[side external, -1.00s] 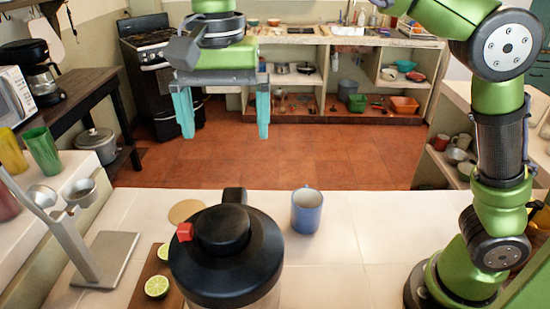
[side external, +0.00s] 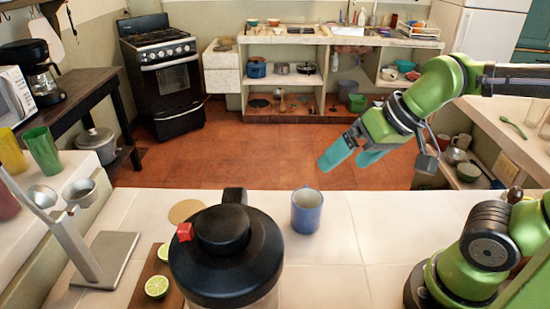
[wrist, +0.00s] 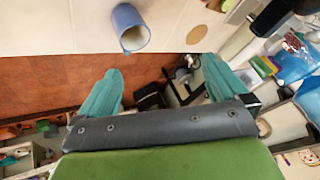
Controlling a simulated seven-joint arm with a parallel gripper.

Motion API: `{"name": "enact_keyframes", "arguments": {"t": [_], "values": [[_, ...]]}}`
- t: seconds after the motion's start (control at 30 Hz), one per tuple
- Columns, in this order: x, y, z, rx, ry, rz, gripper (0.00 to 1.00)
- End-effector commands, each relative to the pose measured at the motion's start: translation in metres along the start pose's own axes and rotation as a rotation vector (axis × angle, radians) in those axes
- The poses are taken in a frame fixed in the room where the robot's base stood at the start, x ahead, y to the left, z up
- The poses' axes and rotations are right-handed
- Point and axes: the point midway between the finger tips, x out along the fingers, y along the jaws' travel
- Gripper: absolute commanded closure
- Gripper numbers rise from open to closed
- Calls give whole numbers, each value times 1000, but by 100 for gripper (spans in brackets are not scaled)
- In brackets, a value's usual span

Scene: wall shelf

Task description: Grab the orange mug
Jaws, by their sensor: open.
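No clearly orange mug shows on the counter. A small reddish mug (side external: 442,141) stands on the shelf under the right-hand counter in the side view, partly hidden by my arm; I cannot tell if it is orange. A blue mug (side external: 306,212) stands upright on the white tiled counter. The wrist view shows the open fingers too (wrist: 162,66).
A black-lidded jug (side external: 225,250) stands left of the blue mug, beside cut limes (side external: 157,286) on a board. A metal stand (side external: 105,258) with cups is further left. The tiled counter right of the blue mug (side external: 365,240) is clear.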

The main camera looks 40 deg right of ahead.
Motion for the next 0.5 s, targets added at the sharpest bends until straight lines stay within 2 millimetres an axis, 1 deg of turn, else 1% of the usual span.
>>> {"name": "enact_keyframes", "arguments": {"t": [0.03, 0.1, 0.17, 0.2, 0.37, 0.4, 0.43, 0.47, 0.5], "values": [[-4, 9, 5, 30, 25, 3, 0], [-9, 15, 6, 53, 50, 7, 2], [-14, 17, 3, 63, 73, 8, 11], [-15, 18, 2, 68, 81, 9, 17], [-15, 19, 1, 72, 81, 12, 41], [-15, 19, 1, 72, 80, 12, 48], [-15, 19, 1, 72, 80, 12, 52], [-15, 19, 1, 72, 80, 12, 54], [-15, 19, 1, 72, 80, 12, 61]]}}
